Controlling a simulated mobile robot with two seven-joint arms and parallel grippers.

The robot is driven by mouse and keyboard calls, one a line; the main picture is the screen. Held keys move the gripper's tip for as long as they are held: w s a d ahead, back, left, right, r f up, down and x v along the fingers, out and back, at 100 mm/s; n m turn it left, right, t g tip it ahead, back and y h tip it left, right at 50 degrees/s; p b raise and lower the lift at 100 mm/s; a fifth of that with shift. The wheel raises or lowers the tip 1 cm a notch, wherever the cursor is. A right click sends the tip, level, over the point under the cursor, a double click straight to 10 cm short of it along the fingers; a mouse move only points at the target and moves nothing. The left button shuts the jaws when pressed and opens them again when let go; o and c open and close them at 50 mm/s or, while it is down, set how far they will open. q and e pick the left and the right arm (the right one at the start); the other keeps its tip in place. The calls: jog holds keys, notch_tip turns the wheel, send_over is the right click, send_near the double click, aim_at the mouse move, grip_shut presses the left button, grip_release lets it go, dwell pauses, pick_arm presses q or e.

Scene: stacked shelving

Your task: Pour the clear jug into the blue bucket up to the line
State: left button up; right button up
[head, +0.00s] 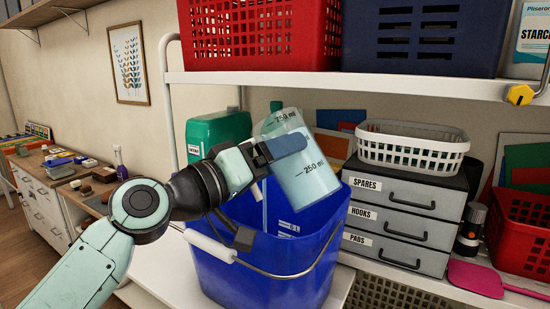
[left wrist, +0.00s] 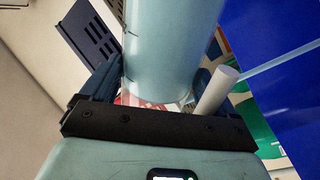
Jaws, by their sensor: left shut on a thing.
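The clear jug (head: 312,181) is in my left gripper (head: 284,148), above the blue bucket (head: 262,272). The jug tilts, its mouth toward the upper left and its base toward the lower right. It bears 750 and 250 ml marks and looks pale blue inside. A thin pale streak drops within the bucket below the gripper; I cannot tell for sure that it is liquid. A white label (head: 288,228) shows on the bucket's inner wall; the liquid level is hidden. In the left wrist view the jug (left wrist: 170,45) stands between the fingers. My right gripper is out of view.
A grey drawer unit (head: 405,222) with a white basket (head: 412,147) on top stands right of the bucket. A green container (head: 215,132) stands behind it. An upper shelf (head: 330,82) with red and navy crates hangs above the jug. The bucket's white handle grip (head: 210,246) hangs in front.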

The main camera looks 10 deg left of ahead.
pick_arm(q)
jog(key=shift+s+r, duration=0.1)
jog(key=shift+s+d+f+n+t, duration=0.1)
jog(key=shift+n+t, duration=0.05)
jog(key=shift+n, duration=0.65)
jog(key=shift+f+n+t, duration=0.1)
jog(key=shift+n+t, duration=0.05)
jog(key=shift+n, duration=0.65)
jog(key=shift+r+n+y+p, duration=0.35)
jog(key=shift+n+p, duration=0.2)
jog(key=shift+n, duration=0.65)
